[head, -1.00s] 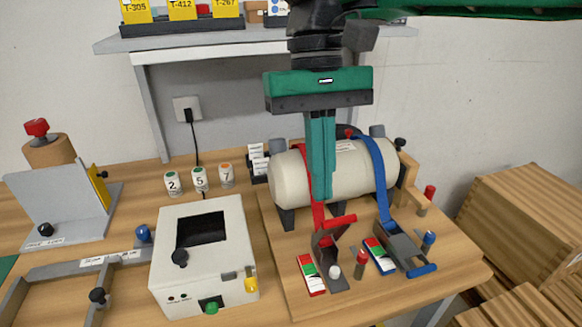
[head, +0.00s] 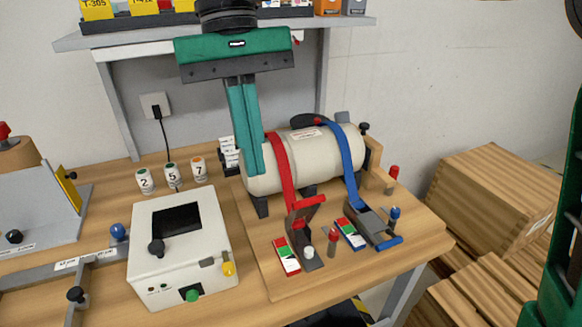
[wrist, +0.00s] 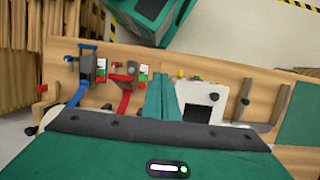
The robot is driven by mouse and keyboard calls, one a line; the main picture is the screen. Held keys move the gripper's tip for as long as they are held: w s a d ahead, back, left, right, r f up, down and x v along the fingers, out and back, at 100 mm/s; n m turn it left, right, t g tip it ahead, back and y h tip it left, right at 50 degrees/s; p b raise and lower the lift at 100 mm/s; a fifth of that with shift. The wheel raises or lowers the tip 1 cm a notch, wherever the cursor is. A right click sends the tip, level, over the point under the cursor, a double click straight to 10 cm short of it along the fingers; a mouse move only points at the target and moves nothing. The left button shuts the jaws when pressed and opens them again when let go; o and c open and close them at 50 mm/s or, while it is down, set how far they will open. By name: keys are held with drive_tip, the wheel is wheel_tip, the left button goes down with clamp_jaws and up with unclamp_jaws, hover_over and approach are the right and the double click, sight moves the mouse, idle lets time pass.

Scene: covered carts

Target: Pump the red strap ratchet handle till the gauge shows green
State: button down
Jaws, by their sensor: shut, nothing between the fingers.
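The red strap (head: 282,165) runs over a cream cylinder (head: 262,178) down to its ratchet. The red ratchet handle (head: 307,204) stands raised and tilted above its dark base; it also shows in the wrist view (wrist: 124,79). The red strap's gauge (head: 286,257), a small plate with red, green and white areas, lies left of the ratchet. Its reading is too small to tell. My gripper (head: 253,170) is shut and empty, pointing down in front of the cylinder's left part, left of the red strap and apart from the handle. Its fingers show in the wrist view (wrist: 161,80).
A blue strap (head: 346,165) with its ratchet (head: 376,226) and gauge (head: 351,233) is to the right. A white box (head: 183,240) stands at left. Wooden crates (head: 495,190) are at right.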

drive_tip(key=w+d+r+t, duration=0.1)
drive_tip(key=w+d, duration=0.2)
drive_tip(key=w, duration=0.3)
drive_tip(key=w+d+r, duration=0.2)
drive_tip(key=w, duration=0.4)
drive_tip(key=shift+y, duration=0.3)
drive_tip(key=shift+s+d+f, duration=0.35)
drive_tip(key=shift+s+f, duration=0.4)
drive_tip(key=shift+f, duration=1.35)
drive_tip(key=shift+s+d+f, duration=0.4)
drive_tip(key=shift+s+f, duration=0.4)
drive_tip(key=shift+f, duration=1.3)
drive_tip(key=shift+s+d+f, duration=0.35)
drive_tip(key=shift+s+f, duration=0.4)
drive_tip(key=shift+f, duration=1.35)
drive_tip(key=shift+s, duration=0.1)
